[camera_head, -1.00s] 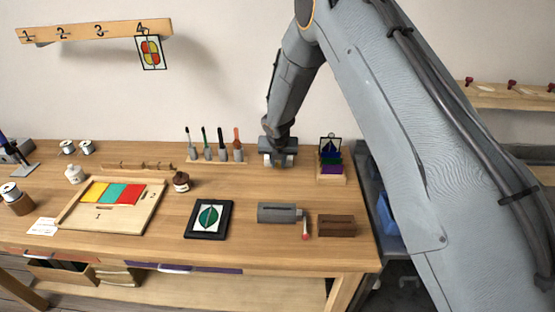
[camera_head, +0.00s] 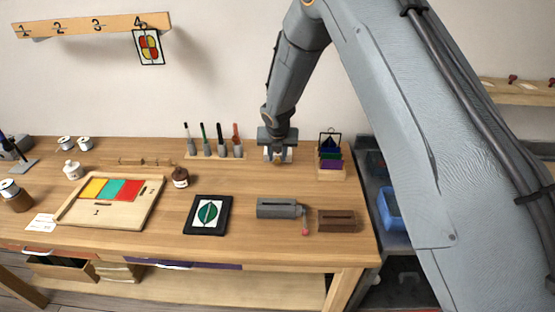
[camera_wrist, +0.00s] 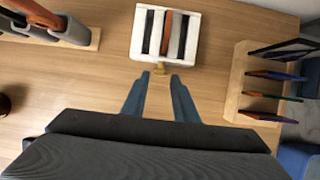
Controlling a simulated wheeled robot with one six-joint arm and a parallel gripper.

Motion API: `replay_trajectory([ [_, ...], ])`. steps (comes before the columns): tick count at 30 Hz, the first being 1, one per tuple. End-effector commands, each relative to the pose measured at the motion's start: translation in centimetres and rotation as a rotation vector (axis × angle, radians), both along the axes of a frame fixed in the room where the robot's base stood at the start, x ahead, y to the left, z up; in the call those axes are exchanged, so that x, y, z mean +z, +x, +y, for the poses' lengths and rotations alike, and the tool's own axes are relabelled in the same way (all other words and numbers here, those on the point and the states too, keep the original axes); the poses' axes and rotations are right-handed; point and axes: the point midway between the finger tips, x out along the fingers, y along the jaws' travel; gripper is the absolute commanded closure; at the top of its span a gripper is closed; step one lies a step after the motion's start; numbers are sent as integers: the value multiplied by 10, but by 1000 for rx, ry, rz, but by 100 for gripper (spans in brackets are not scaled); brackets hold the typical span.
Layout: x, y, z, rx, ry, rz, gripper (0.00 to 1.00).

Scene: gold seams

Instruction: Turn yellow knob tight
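A white block (camera_wrist: 164,56) holding dark, orange and grey strips stands on the table ahead of my fingers in the wrist view. The small yellow knob (camera_wrist: 160,70) is on its near side. My gripper (camera_wrist: 160,76) has its two blue-grey fingers apart, with the tips at the left and right of the knob. I cannot tell whether they touch it. In the head view my gripper (camera_head: 277,150) hangs over the white block (camera_head: 268,154), partly hiding it, and the knob (camera_head: 278,162) shows low in front.
A wooden rack (camera_wrist: 236,84) of coloured panes stands close at the right. A tool holder (camera_wrist: 96,40) stands at the left. A grey box (camera_head: 278,208), a brown block (camera_head: 337,220) and a framed leaf picture (camera_head: 187,229) lie nearer the front. Bare table surrounds the white block.

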Motion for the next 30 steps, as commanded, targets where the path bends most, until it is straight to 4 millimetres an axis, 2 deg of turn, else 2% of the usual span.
replay_trajectory([
  [6,28,-12,0,-1,0,-1,73],
  [12,45,-19,0,0,0,0,73],
  [23,49,-21,0,0,0,1,73],
  [25,48,-21,0,-4,2,1,63],
  [30,46,-15,-3,-148,45,12,62],
])
